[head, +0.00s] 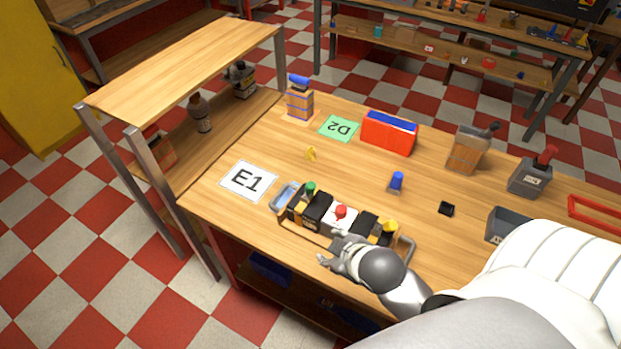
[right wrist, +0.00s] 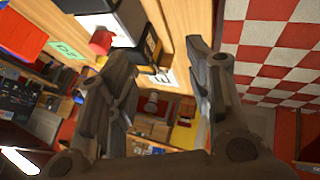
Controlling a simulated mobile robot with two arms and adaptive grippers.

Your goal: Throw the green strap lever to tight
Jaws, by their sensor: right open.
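A tray-like rack (head: 283,228) holds a row of dark and white blocks near the table's front edge. A green knob (head: 310,187) stands at its left end; I cannot tell whether it is the green strap lever. A red knob (head: 341,210) sits on a white block mid-row and also shows in the right wrist view (right wrist: 101,41). A yellow piece (head: 390,226) is at the right end. My right gripper (head: 333,250) is open and empty at the rack's front side, right of the green knob. Its two spread fingers show in the right wrist view (right wrist: 158,62). My left gripper is not in view.
A white E1 card (head: 248,180) and green D2 card (head: 338,128) lie on the wooden table. Behind stand a blue-topped strapped box (head: 300,104), red box (head: 388,135) and wooden box (head: 465,152). A blue peg (head: 397,182) stands mid-table. A raised shelf (head: 185,62) borders the left.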

